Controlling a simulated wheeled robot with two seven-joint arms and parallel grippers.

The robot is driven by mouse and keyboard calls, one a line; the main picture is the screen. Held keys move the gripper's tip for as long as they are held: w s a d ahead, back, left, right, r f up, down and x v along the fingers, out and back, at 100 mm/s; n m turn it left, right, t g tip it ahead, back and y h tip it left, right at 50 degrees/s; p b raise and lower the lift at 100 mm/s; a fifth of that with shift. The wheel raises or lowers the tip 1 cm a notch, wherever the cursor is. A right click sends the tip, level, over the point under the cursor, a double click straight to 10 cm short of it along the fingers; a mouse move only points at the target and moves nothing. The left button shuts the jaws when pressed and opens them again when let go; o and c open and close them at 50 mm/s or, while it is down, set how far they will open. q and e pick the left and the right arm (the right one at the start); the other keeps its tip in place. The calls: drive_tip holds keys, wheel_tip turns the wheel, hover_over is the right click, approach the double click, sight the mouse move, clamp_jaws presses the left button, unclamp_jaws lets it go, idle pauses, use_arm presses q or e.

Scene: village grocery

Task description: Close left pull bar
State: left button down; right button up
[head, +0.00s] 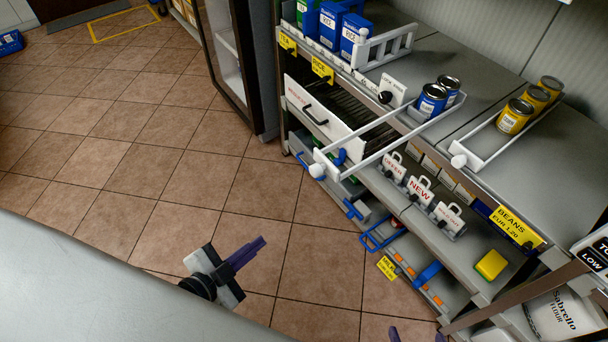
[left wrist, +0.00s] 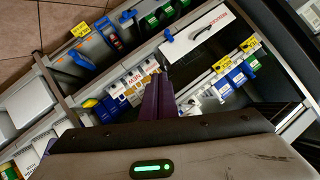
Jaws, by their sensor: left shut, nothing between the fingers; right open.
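The left pull bar (head: 318,170) is a white frame with a round knob at its front end. It sticks out well past the shelf front, and its long rail runs back to blue cans (head: 432,99). A second white pull bar (head: 458,161) on the right lies back on the shelf top by yellow cans. My left gripper (head: 262,241) is shut and empty over the floor, left of and nearer than the left bar's knob, apart from it. Its purple fingers (left wrist: 157,98) also show in the left wrist view. My right gripper (head: 415,336) is open, only its fingertips showing at the bottom edge.
A white drawer front with a black handle (head: 315,118) stands out beside the left bar. Blue baskets and trays (head: 382,236) jut out from lower shelves. A grey counter (head: 80,290) fills the lower left. Tiled floor (head: 190,180) is clear between.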

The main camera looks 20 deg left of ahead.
use_arm(q)
wheel_tip(320, 180, up, 6)
drive_tip(key=w+a+m+t+h, duration=0.2)
drive_tip(key=w+a+m+h, duration=0.1)
drive_tip(key=m, duration=0.5)
drive_tip(key=m+h, duration=0.4)
drive_tip(key=m, duration=0.4)
approach(311, 172)
drive_tip(key=shift+t, duration=0.3)
drive_tip(key=x, duration=0.6)
drive_tip(key=shift+w+d+f, duration=0.1)
drive_tip(key=shift+d, duration=0.15)
drive_tip(key=shift+w, duration=0.1)
